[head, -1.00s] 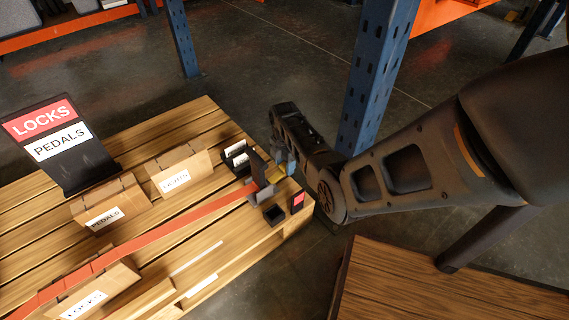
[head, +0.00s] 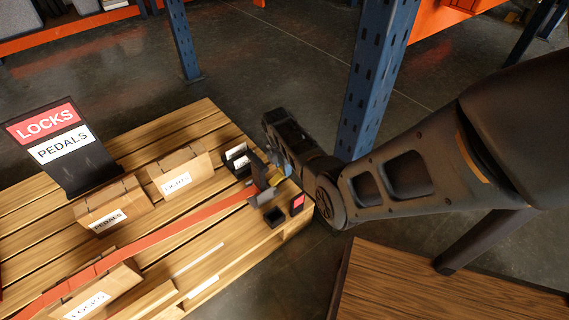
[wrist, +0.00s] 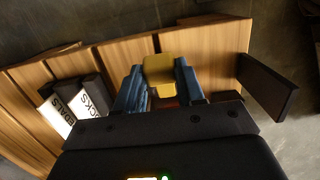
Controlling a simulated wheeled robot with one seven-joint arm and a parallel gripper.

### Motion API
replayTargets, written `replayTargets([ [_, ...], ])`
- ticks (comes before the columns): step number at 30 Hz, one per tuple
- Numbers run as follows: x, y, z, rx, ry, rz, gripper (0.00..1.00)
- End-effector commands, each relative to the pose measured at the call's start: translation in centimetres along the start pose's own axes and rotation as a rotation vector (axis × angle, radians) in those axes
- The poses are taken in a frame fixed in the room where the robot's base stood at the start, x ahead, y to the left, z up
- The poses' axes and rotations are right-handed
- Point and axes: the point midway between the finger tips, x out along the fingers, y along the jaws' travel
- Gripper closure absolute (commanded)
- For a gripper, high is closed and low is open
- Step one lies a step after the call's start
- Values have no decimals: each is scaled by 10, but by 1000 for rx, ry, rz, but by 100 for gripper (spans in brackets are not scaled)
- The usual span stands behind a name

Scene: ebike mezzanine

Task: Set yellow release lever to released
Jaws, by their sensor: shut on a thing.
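The yellow release lever (wrist: 158,70) shows as a yellow block between the two blue fingers of my gripper (wrist: 159,84) in the wrist view. My gripper is shut on it. In the head view my gripper (head: 282,165) is at the dark buckle (head: 262,196) near the pallet's right corner, and the lever is mostly hidden there by the fingers and buckle parts. An orange strap (head: 180,226) runs from the buckle across the pallet to the lower left. The lever's exact angle is hard to tell.
The wooden pallet (head: 150,135) carries cardboard boxes, including a pedals box (head: 110,203) and a locks box (head: 95,290). A dark sign (head: 60,145) stands at its left. Small black bins (head: 274,216) sit beside the buckle. A blue rack post (head: 373,80) stands close behind my arm.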

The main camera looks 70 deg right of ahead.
Motion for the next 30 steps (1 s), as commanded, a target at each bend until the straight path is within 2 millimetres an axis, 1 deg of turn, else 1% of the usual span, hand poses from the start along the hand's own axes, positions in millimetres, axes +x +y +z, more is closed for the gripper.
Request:
replayTargets([
  [1,-7,-1,-4,-7,-35,-2,100],
  [6,-10,-1,-10,-5,-133,0,100],
  [16,-8,-1,-10,-1,-150,1,100],
  [17,-8,-1,-10,-1,-150,1,60],
  [24,-8,0,-10,-1,-150,2,37],
  [30,-9,0,-10,-2,-149,2,36],
])
